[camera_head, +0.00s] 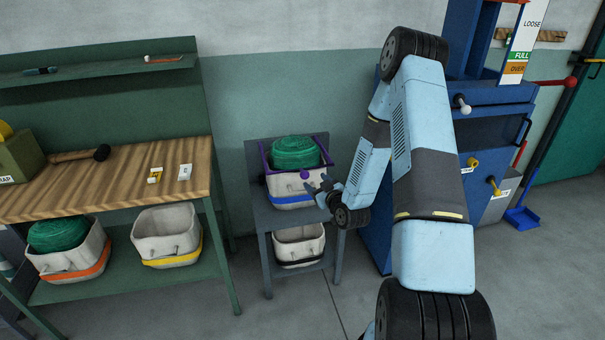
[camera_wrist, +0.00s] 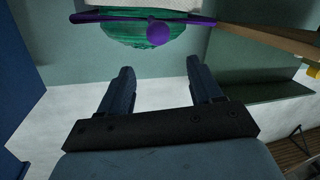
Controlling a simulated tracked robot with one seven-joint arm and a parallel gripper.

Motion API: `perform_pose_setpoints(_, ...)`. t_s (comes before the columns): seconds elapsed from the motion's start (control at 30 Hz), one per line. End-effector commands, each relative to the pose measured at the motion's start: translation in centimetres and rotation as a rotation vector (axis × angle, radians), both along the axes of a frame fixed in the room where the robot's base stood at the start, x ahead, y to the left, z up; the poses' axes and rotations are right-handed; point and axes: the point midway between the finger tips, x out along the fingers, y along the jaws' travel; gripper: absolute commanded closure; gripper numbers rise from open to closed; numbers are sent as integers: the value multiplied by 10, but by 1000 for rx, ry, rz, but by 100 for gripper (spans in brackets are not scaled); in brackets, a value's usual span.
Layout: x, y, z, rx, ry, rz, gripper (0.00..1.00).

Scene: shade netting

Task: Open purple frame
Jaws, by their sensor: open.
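The purple frame (camera_head: 264,160) lies around the rim of a white bin (camera_head: 290,188) with a blue band, on the top of a small grey stand. Green netting (camera_head: 295,152) bulges up inside the frame. A round purple knob (camera_head: 305,174) sits at the frame's front. In the wrist view the frame's bar (camera_wrist: 205,19) and knob (camera_wrist: 157,33) show at the top, beyond my fingertips. My gripper (camera_head: 318,186) is open and empty, just right of and in front of the knob, apart from it. It also shows in the wrist view (camera_wrist: 160,68).
A white bin with a black band (camera_head: 298,246) stands on the stand's lower shelf. A wooden workbench (camera_head: 110,185) with bins beneath is at left. A blue machine (camera_head: 490,130) with levers stands at right, behind my arm. Floor in front of the stand is clear.

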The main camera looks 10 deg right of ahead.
Motion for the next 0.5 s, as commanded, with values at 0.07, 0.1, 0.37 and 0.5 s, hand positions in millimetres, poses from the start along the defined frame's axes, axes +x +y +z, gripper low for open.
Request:
perform_pose_setpoints(0.07, -5, -1, -13, 26, -26, -11, 36)
perform_pose_setpoints(0.1, -7, -2, -17, 35, -41, -17, 36)
perform_pose_setpoints(0.37, -12, -3, -28, 66, -89, -33, 36)
perform_pose_setpoints(0.5, 0, -1, -28, 65, -93, -35, 36)
